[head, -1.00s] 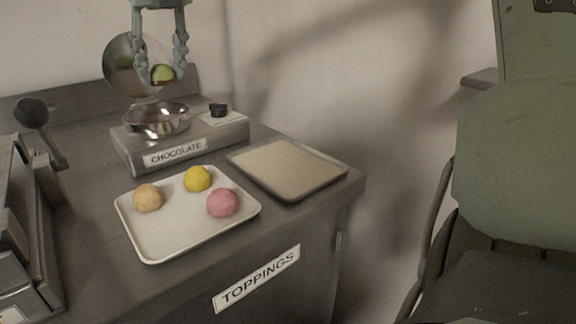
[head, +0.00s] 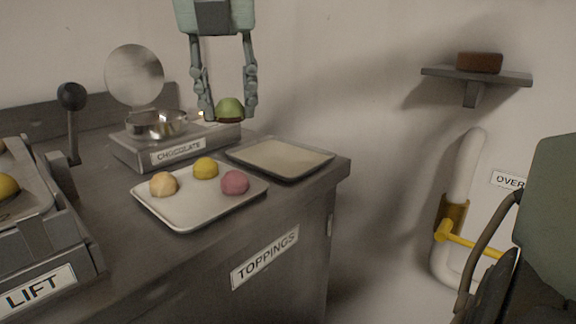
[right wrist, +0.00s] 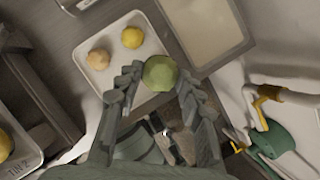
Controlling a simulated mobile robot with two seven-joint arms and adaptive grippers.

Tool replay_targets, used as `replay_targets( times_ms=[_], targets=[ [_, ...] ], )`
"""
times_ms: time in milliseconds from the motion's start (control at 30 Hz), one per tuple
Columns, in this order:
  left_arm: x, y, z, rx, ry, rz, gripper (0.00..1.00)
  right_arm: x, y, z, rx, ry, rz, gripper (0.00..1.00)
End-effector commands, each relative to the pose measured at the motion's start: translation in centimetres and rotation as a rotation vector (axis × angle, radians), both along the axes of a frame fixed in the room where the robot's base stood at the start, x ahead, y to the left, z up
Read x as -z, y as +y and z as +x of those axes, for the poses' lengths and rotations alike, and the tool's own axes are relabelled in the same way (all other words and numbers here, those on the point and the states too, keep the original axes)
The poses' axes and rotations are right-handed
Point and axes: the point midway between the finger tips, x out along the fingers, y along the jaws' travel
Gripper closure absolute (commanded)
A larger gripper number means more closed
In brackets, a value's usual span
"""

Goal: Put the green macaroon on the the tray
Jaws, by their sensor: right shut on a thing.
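The green macaroon (head: 230,108) is held between the fingertips of my right gripper (head: 230,112). The macaroon has a dark underside in the head view. It hangs in the air above the counter, apart from it. In the right wrist view the macaroon (right wrist: 159,73) sits between the fingers. A white tray (head: 187,220) on the counter bears a tan macaroon (head: 163,184), a yellow macaroon (head: 206,168) and a pink macaroon (head: 235,182). A second tray (head: 280,157), beige and empty, lies behind it to the right. My left gripper is not in view.
The chocolate warmer (head: 180,151) with a metal bowl (head: 157,123) and round lid stands behind the white tray. A lift with a dark knob (head: 72,97) is at the left. The toppings counter (head: 285,225) ends at the right. A wall shelf (head: 476,76) holds a brown block.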

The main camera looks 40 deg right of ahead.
Motion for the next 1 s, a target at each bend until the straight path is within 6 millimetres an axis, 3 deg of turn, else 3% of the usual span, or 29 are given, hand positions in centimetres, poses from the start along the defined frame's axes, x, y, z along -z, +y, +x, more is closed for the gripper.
replay_targets(
  times_ms=[233,500,700,1000],
  targets=[
    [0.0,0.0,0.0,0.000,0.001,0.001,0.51,1.0,-1.5,-0.4,0.028,0.001,0.005,0.77],
    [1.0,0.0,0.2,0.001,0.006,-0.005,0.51,4.6,-7.5,0.2,0.026,0.001,0.006,0.77],
    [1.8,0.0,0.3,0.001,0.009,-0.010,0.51,6.6,-10.8,0.6,0.024,-0.002,0.003,0.77],
    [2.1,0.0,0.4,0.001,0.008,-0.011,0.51,8.8,-11.7,0.6,0.023,0.002,0.002,0.77]
  ],
)
